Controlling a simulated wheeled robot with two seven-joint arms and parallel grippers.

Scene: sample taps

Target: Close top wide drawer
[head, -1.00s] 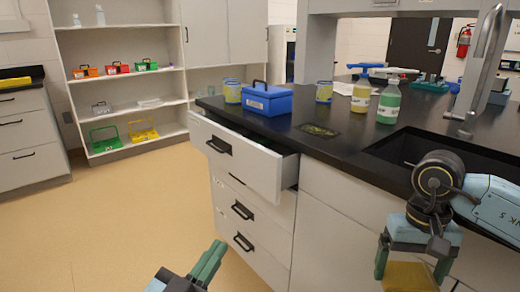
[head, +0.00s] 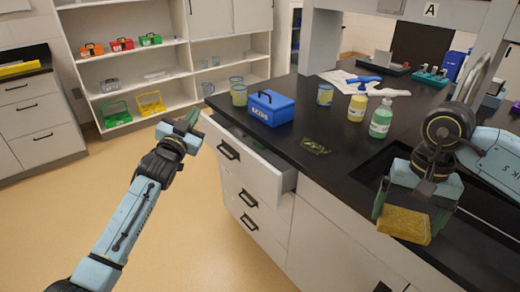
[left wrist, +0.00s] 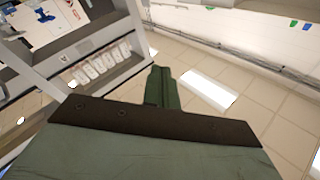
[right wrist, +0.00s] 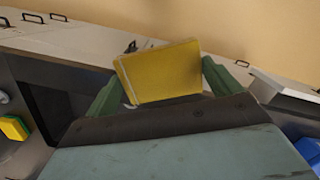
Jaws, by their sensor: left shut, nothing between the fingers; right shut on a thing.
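The top wide drawer (head: 252,168) is pulled partway out of the cabinet under the black counter. Its front has a black handle (head: 229,150). My left gripper (head: 190,120) is shut and empty, raised just left of the drawer's far left corner, seemingly apart from it. In the left wrist view its green fingers (left wrist: 159,88) are together, with nothing between them. The block also shows between the fingers in the right wrist view (right wrist: 160,72).
A blue box (head: 268,108) with a handle, jars (head: 325,94) and two bottles (head: 381,118) stand on the counter (head: 300,135). Lower drawers (head: 247,205) are shut. Shelves (head: 120,75) stand behind. The floor (head: 180,235) left of the cabinet is clear.

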